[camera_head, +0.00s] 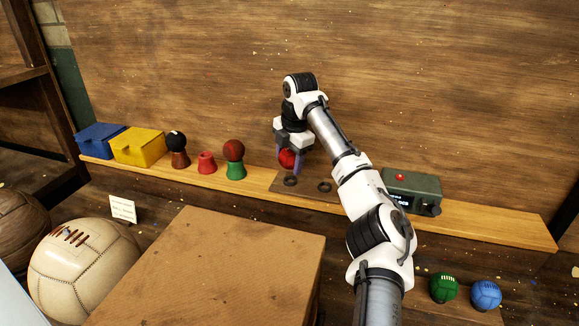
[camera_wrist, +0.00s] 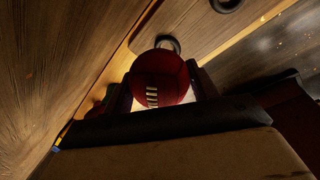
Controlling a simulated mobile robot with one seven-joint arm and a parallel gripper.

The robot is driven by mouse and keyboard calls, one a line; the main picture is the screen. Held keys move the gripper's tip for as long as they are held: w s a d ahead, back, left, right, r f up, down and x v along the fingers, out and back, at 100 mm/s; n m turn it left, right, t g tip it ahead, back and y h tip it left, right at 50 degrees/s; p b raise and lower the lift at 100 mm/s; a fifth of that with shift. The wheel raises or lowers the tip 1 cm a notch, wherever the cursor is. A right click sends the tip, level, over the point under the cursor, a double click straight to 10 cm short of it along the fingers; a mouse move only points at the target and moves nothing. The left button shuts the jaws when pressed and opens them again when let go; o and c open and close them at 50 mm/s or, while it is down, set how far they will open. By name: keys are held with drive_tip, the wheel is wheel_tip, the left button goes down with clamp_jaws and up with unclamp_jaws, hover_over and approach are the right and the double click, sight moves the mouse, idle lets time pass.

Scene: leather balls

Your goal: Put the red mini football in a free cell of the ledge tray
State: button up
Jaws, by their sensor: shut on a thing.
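The red mini football (camera_head: 287,159) is held between the fingers of my gripper (camera_head: 289,163), above the left part of the ledge tray. In the wrist view the red mini football (camera_wrist: 160,78) with white lacing sits between the two dark fingers of my gripper (camera_wrist: 160,90). The ledge tray (camera_head: 307,188) is a flat brown board on the ledge with two dark ring cells in sight. The left ring (camera_head: 291,181) lies just below the ball and looks empty. The right ring (camera_head: 324,187) is empty. Part of the tray's right side is hidden behind my arm.
On the ledge (camera_head: 210,179) stand a blue box (camera_head: 99,140), a yellow box (camera_head: 138,147), a dark ball (camera_head: 176,140) on a brown stand, a red stand (camera_head: 207,163), and a brown-red ball (camera_head: 233,150) on a green stand. A green device (camera_head: 412,190) stands right of my arm.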

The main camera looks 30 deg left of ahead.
sight(289, 168)
wheel_tip(289, 168, down, 3)
drive_tip(key=shift+s+f+p, duration=0.1)
drive_tip(key=shift+p, duration=0.7)
drive_tip(key=shift+w+f+p, duration=0.15)
drive_tip(key=shift+w+p, duration=0.05)
drive_tip(key=shift+p, duration=0.15)
drive_tip(key=shift+f, duration=0.25)
drive_tip(key=shift+f, duration=0.15)
drive_tip(key=o, duration=1)
drive_tip(key=shift+o, duration=0.2)
drive_tip(key=r+b, duration=0.1)
drive_tip(key=r, duration=0.3)
drive_tip(key=d+r+b, duration=0.1)
drive_tip(key=r, duration=0.3)
drive_tip(key=d+r+b, duration=0.1)
drive_tip(key=r, duration=0.3)
drive_tip(key=shift+s+b, duration=0.35)
